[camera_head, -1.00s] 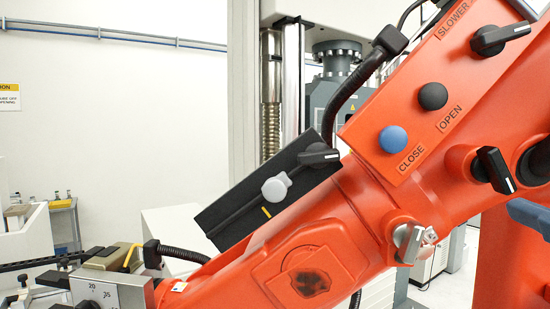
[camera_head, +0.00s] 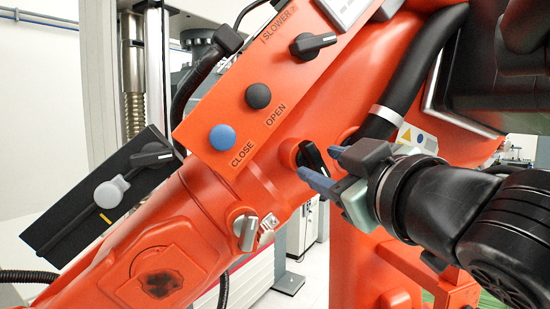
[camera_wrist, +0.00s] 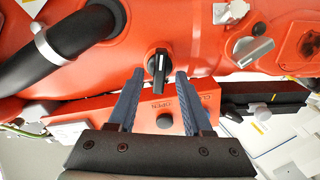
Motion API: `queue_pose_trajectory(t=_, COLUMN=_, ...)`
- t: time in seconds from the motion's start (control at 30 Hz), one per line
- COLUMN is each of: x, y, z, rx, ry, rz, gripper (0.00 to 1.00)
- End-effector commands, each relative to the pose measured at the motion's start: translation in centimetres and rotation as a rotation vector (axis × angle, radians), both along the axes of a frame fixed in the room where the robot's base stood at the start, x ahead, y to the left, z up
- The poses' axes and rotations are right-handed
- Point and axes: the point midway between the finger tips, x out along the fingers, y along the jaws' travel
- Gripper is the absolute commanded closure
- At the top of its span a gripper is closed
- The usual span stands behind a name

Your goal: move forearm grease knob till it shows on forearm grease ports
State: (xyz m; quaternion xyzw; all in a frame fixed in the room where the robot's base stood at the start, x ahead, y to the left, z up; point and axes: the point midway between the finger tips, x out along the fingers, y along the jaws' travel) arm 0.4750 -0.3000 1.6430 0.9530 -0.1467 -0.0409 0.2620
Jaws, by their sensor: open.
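No label naming the forearm grease knob is readable. Contact cannot be told. The silver knob (camera_wrist: 254,50) is to the right there.
An orange panel holds a blue CLOSE button (camera_head: 222,137), a black OPEN button (camera_head: 258,95) and a black SLOWER knob (camera_head: 312,44). A black strip (camera_head: 75,215) with a grey knob (camera_head: 111,190) is at left. A thick black hose (camera_head: 420,70) runs above my gripper.

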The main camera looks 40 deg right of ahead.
Motion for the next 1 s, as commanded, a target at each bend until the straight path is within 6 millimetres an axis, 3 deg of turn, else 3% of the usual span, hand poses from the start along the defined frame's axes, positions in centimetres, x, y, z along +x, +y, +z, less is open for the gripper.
queue_pose_trajectory(t=0.4, x=0.9, y=-0.26, z=-0.02, rx=0.0, ry=-0.001, rz=0.001, gripper=0.5)
queue_pose_trajectory(t=0.7, x=0.87, y=-0.25, z=0.0, rx=0.0, ry=-0.001, rz=0.001, gripper=1.0)
queue_pose_trajectory(t=1.0, x=0.88, y=-0.24, z=-0.02, rx=0.003, ry=-0.003, rz=0.001, gripper=1.0)
